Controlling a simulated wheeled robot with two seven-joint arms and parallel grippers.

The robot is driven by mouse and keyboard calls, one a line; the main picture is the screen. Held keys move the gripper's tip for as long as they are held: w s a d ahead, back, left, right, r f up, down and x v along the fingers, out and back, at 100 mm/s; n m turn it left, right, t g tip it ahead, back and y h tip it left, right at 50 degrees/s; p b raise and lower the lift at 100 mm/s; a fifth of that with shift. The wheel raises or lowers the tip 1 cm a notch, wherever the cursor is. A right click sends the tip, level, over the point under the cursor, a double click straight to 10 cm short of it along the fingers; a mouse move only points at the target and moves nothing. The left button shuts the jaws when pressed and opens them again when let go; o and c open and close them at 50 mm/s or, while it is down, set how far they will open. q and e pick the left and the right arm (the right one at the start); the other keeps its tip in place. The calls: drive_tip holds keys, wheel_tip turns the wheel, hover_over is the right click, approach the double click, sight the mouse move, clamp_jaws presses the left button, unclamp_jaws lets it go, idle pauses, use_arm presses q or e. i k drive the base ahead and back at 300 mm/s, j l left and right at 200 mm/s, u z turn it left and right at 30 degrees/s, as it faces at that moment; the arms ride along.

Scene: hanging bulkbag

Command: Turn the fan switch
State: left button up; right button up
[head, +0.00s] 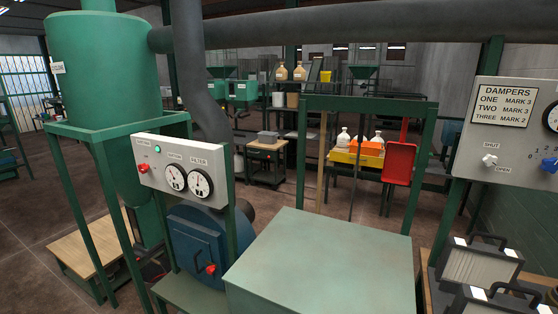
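A grey control panel (186,168) stands left of the middle. At its left end are a red knob (143,168) and a small green lamp (157,149). Two round dials sit to their right; the word FILTER shows above the right dial, and the other labels are too small to read surely, so I cannot tell whether this knob is the fan switch. Below the panel is a blue round housing (205,235), which looks like a fan, with another red knob (211,269) on its front. Neither of my grippers is in view.
A pale green box (320,265) fills the lower middle. At right, a DAMPERS panel (510,130) carries a white knob (489,160) and a blue knob (549,165). Filter cases (480,264) lie below it. A green cyclone (100,90) and a grey duct (350,22) stand at left and above.

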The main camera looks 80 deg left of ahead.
sight(142, 167)
drive_tip(key=u, duration=3.5)
